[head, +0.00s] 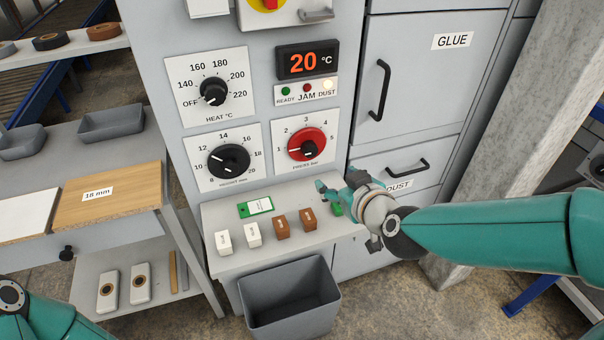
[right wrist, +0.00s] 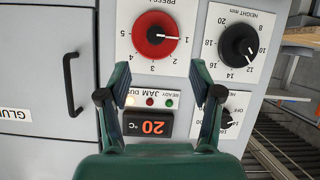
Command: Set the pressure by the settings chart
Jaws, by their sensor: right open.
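The pressure dial is a red knob (head: 306,144) on a white plate with a scale from 1 to 5, on the grey machine front. Its white pointer points left, at about the 1. In the right wrist view the red knob (right wrist: 155,36) appears upside down, with its pointer at the 1. My right gripper (head: 336,195) is open and empty, below and right of the knob, in front of the panel. Its two fingers (right wrist: 162,88) frame the display and lamps in the wrist view, apart from the knob. I see no readable settings chart. My left gripper is out of view.
A black height knob (head: 229,161) and a heat knob (head: 213,90) at OFF are left of the red knob. The display (head: 307,61) reads 20 °C. A ledge (head: 215,265) below holds small blocks and a green-edged tag (head: 255,207). A grey bin (head: 290,300) stands below.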

